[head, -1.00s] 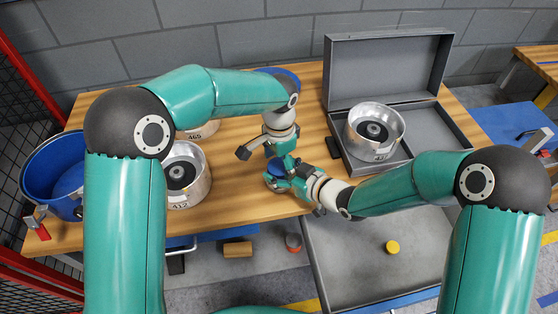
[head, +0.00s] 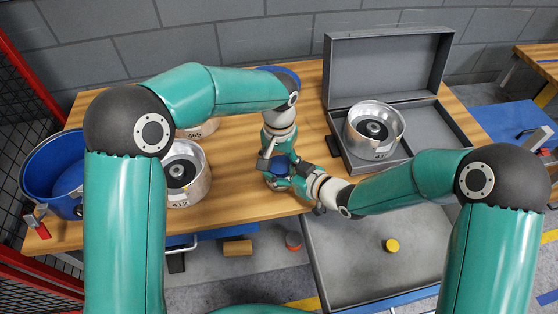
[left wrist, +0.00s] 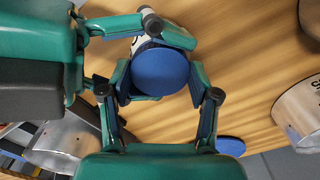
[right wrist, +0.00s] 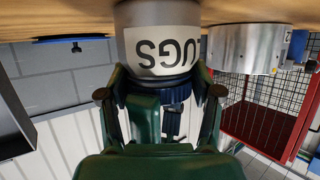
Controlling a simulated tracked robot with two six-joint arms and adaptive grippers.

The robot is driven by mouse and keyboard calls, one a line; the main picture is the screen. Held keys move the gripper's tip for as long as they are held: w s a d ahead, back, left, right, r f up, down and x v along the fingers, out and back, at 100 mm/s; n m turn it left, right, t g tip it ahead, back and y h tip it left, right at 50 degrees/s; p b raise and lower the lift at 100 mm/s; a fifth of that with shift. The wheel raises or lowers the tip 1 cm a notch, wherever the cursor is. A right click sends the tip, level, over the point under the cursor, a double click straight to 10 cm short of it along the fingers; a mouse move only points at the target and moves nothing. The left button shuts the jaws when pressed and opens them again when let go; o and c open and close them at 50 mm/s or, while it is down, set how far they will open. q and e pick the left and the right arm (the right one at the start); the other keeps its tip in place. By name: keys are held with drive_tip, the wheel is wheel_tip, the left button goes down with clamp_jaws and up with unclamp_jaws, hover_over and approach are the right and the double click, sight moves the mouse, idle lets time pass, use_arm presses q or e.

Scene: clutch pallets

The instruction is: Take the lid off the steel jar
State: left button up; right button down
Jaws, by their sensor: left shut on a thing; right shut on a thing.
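The steel jar (right wrist: 158,45) shows in the right wrist view as a metal body with a white label in black letters, inverted in the picture. Its blue lid (left wrist: 161,71) is a round disc, seen from above in the left wrist view and small in the head view (head: 281,165). My left gripper (left wrist: 160,80) is shut on the lid, with its fingers on both sides of the rim. My right gripper (right wrist: 162,94) is shut on the jar from the side. The fingers hide much of the jar; whether the lid is still seated is unclear.
Steel clutch drums stand at left (head: 184,174) and in the open grey case (head: 375,130). A blue bin (head: 58,175) is at the table's left end. Another blue disc (left wrist: 230,146) lies on the table.

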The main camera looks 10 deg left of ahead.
use_arm(q)
drive_tip(key=o, duration=1.3)
drive_tip(key=shift+r, duration=0.1)
